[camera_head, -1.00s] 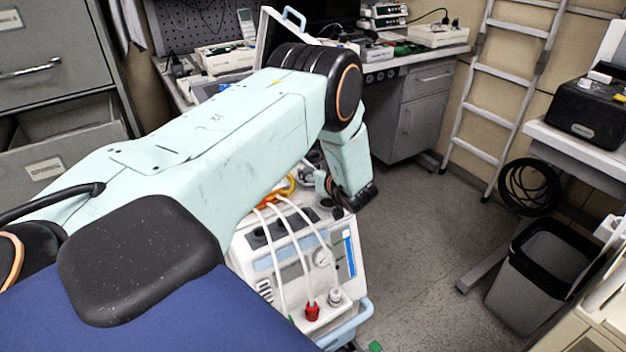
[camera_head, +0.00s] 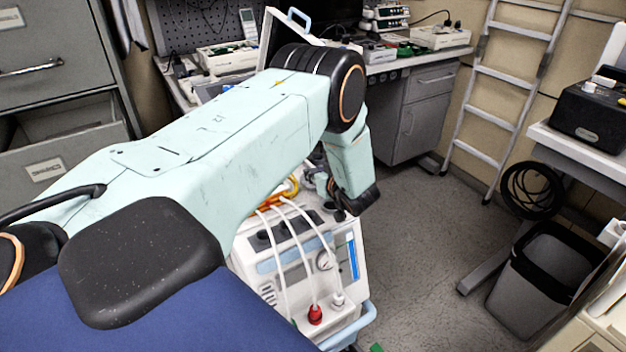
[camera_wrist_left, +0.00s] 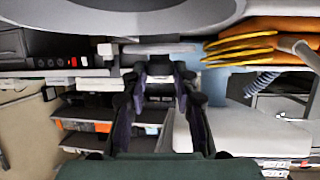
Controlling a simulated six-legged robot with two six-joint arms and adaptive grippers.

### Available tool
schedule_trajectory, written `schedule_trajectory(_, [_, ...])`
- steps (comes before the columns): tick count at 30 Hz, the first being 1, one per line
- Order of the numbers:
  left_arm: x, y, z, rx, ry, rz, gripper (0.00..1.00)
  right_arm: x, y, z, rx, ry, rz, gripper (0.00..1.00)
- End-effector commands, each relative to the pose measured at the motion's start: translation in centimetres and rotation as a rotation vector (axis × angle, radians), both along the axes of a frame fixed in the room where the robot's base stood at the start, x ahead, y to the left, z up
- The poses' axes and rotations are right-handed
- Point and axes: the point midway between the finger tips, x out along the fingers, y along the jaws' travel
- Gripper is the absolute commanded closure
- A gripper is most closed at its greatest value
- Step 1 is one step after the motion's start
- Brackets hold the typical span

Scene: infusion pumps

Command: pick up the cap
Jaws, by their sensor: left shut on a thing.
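My left gripper (camera_wrist_left: 160,72) shows in the left wrist view with its two dark fingers drawn in at the tips. A small pale piece (camera_wrist_left: 159,79), which looks like the cap, sits between the fingertips; its shape is hard to make out. In the head view my left arm reaches over a white medical machine (camera_head: 352,247), its forearm hanging down at the machine's back. My right gripper is not in view.
The machine has white tubes, a gauge and a red connector (camera_head: 315,314) on its front. A workbench (camera_head: 440,55) with devices stands behind. A ladder (camera_head: 500,75), a waste bin (camera_head: 540,278) and a side table are at the right. Grey floor between is open.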

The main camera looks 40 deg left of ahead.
Motion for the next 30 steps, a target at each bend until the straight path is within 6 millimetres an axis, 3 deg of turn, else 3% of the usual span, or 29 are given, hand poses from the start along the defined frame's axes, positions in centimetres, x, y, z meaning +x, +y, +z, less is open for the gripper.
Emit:
schedule_trajectory(10, [0.0, 0.2, 0.5, 0.000, -0.002, 0.002, 1.00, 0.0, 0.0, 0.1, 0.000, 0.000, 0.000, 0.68])
schedule_trajectory(18, [0.1, 0.2, 3.9, 0.000, -0.004, 0.002, 1.00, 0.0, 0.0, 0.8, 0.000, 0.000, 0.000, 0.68])
schedule_trajectory(30, [-3.6, -8.4, 3.6, 0.004, 0.003, -0.007, 1.00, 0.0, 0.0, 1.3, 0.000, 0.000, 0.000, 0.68])
